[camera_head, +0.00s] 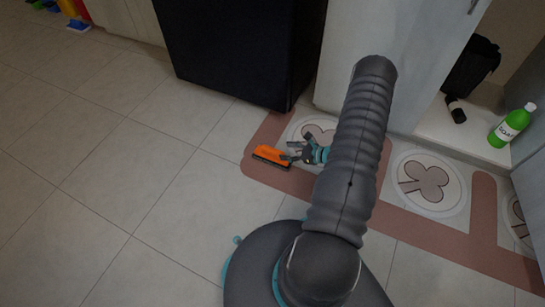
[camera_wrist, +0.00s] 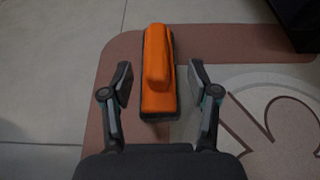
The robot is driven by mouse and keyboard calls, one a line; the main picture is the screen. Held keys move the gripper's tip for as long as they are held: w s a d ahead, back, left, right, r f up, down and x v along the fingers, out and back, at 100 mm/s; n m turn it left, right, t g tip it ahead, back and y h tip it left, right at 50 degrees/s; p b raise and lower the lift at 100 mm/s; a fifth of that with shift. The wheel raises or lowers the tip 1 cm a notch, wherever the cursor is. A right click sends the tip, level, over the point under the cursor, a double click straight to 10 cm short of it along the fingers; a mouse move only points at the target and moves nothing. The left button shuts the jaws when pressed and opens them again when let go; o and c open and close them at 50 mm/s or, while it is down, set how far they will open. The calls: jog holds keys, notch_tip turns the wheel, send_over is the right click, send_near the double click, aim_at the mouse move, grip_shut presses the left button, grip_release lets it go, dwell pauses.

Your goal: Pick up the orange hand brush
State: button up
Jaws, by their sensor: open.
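The orange hand brush (camera_head: 272,155) lies on the left end of a brown floor mat, beside my gripper (camera_head: 294,152) in the head view. In the wrist view the brush (camera_wrist: 158,75) has an orange body and handle with a dark edge beneath. I cannot tell the height of the fingers above the mat.
The brown mat (camera_head: 395,207) with pale round patterns runs along the cabinets. A black cabinet (camera_head: 235,50) stands behind the brush. A green soap bottle (camera_head: 511,126) and a small dark bottle (camera_head: 456,110) are at right. The tiled floor at left (camera_head: 110,160) is clear.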

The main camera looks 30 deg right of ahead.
aim_at(277, 151)
jog(key=x, duration=0.2)
jog(key=shift+w+a+f, duration=0.15)
jog(key=shift+a, duration=0.05)
jog(key=x, duration=0.3)
jog(key=shift+a+f+b, duration=0.3)
jog(key=shift+f+b, duration=0.1)
jog(key=shift+w+a+f, duration=0.25)
jog(key=shift+w+a, duration=0.1)
jog(key=shift+w, duration=0.25)
jog(key=shift+c, duration=0.2)
grip_shut()
